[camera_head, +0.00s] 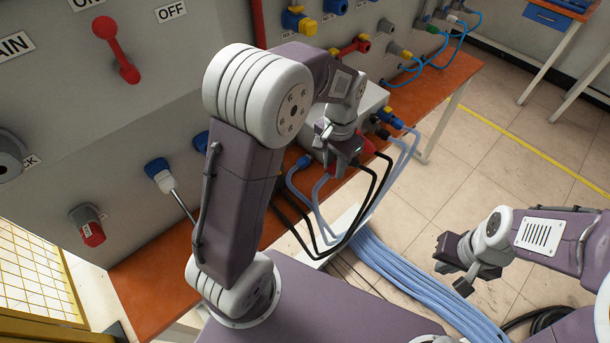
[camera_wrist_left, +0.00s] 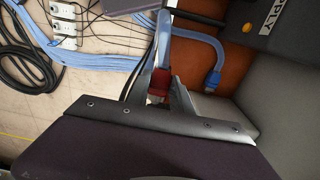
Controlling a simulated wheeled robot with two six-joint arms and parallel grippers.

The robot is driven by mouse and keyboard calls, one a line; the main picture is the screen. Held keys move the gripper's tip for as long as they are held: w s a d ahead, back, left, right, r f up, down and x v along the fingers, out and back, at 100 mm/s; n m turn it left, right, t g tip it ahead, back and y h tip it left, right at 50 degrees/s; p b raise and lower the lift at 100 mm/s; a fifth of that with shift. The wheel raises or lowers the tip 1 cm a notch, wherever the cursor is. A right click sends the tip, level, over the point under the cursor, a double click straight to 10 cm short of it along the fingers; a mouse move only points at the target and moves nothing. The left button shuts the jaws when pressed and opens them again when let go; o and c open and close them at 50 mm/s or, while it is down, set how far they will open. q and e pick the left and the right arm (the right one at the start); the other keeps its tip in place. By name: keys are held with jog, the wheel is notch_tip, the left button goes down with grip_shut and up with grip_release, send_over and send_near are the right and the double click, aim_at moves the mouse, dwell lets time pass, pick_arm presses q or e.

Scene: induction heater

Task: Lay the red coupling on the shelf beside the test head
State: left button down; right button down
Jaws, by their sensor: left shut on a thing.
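My left gripper (camera_head: 345,158) reaches over the front of the pale test head (camera_head: 372,103), above the orange-brown shelf (camera_head: 440,98). In the left wrist view its fingers (camera_wrist_left: 158,92) are closed on the red coupling (camera_wrist_left: 158,86), which is mostly covered by them. In the head view red parts with black cables show by this gripper, partly hidden by it; I cannot tell whether the coupling is clear of the test head. My right gripper (camera_head: 453,268) is open and empty over the floor at the right.
A blue connector (camera_head: 304,160) on a light blue cable is near the left gripper, and it lies on the shelf in the left wrist view (camera_wrist_left: 213,79). Black and blue cables hang over the shelf's front edge. The panel behind carries a red lever (camera_head: 118,50) and several plugs.

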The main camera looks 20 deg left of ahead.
pick_arm(q)
send_over(296, 181)
notch_tip(296, 181, down, 7)
jog(key=shift+b, duration=0.35)
notch_tip(296, 181, down, 4)
jog(key=shift+w+f, duration=0.1)
jog(key=shift+b, duration=0.35)
jog(key=c, duration=1.1)
grip_release()
jog(key=shift+c, duration=0.2)
notch_tip(296, 181, up, 12)
jog(key=p, duration=0.2)
